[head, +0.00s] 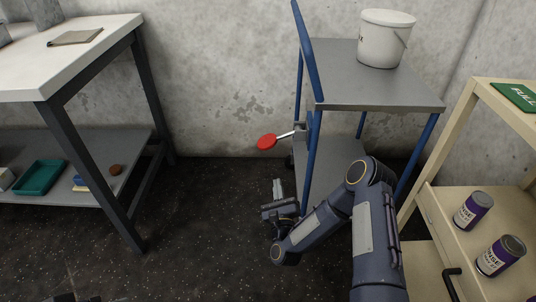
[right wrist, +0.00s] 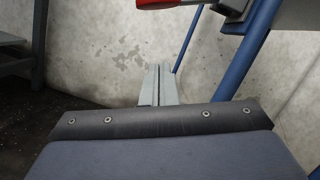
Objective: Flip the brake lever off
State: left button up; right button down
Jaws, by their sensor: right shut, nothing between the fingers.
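The brake lever is a metal rod with a flat red knob (head: 266,141), fixed to a blue post of the cart (head: 340,92). In the head view it sticks out to the left of the cart. My right gripper (head: 278,188) is shut and empty, below the red knob and apart from it. In the right wrist view the closed fingers (right wrist: 158,86) point up the wall, and the red knob (right wrist: 160,3) shows at the top edge, cut off. My left gripper is in neither view.
A white bucket (head: 383,39) stands on the cart's top. A workbench (head: 95,48) with a lower shelf is at left. A beige stand (head: 452,196) with purple-labelled cans (head: 473,211) is at right. The floor between bench and cart is clear.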

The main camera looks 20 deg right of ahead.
aim_at(280, 138)
jog(key=w+r+b, duration=0.2)
jog(key=w+r, duration=0.4)
jog(key=w, duration=0.4)
jog(key=shift+f, duration=0.1)
dwell(0.4)
